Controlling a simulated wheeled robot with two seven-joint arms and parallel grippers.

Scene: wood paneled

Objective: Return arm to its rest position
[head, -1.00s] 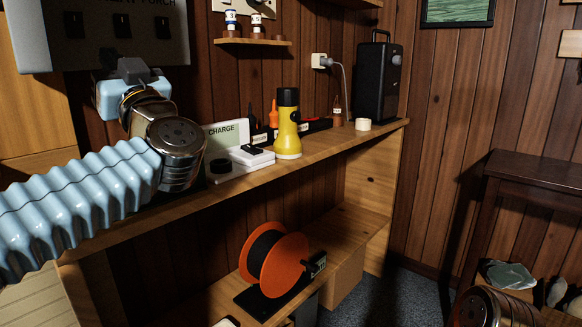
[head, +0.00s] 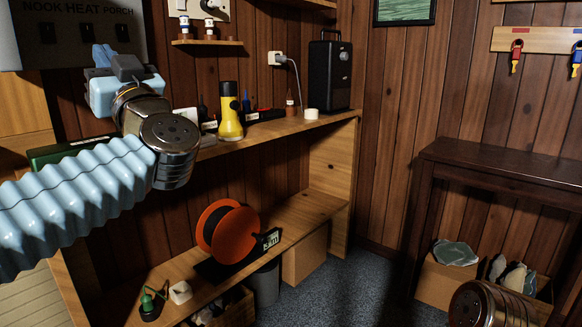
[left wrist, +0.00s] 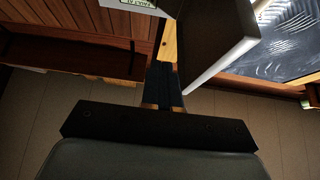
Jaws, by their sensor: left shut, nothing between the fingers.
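My left arm (head: 80,195), with a light blue ribbed sleeve and a shiny metal joint, comes in from the left in the head view. It is bent up in front of the wooden bench, with the wrist below the switch panel. In the left wrist view my left gripper (left wrist: 163,82) has its dark fingers together, with nothing between them. In the head view its fingertips are largely hidden behind the wrist. A metal joint of my right arm (head: 485,303) shows at the bottom right; the right gripper is out of view.
An orange reel (head: 228,232) stands on the lower shelf. The switch panel (head: 70,35) is close above the wrist. A dark table (head: 500,165) stands right; carpet between is clear.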

